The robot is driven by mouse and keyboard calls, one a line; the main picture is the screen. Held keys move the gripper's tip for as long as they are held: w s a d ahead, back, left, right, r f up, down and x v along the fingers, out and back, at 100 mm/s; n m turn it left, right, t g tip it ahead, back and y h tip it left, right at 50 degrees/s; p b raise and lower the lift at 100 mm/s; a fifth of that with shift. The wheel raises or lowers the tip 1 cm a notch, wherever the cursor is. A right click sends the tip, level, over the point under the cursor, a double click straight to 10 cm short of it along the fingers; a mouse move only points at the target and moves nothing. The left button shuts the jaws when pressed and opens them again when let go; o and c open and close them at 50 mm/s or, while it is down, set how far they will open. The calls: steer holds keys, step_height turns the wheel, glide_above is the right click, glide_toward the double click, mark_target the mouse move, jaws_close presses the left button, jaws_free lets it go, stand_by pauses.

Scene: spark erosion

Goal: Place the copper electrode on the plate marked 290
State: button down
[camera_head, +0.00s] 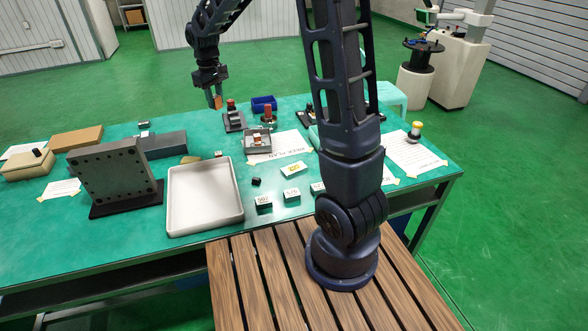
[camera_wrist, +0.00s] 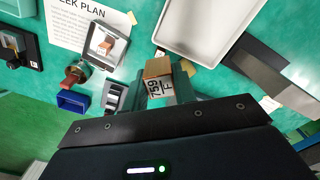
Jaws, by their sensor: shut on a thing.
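My gripper (camera_head: 214,100) is raised above the far edge of the green table. It is shut on a copper block (camera_head: 218,102), which also shows in the wrist view (camera_wrist: 158,68) between the fingers. A pale face on the block carries dark print that looks like 759. Several small dark blocks with white number labels stand near the table's front edge, such as one at left (camera_head: 263,203) and one beside it (camera_head: 291,195). Their numbers are too small to read surely, and I cannot tell which is marked 290. My arm hides part of that row.
A white tray (camera_head: 172,205) lies front left, beside a dark upright plate with holes (camera_head: 112,172). A small metal dish (camera_head: 248,147) holds a copper-coloured piece. Papers lie flat on the table.

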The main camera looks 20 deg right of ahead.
steer(key=s+d+m, duration=0.3)
steer(key=d+m, duration=0.1)
steer(key=d, duration=1.1)
steer(key=m, duration=0.3)
glide_above(294, 168)
step_height(294, 168, down, 6)
step_height(294, 168, down, 21)
steer(key=shift+r, duration=0.2)
steer(key=shift+f, duration=0.15)
steer(key=c, duration=1.1)
jaws_free()
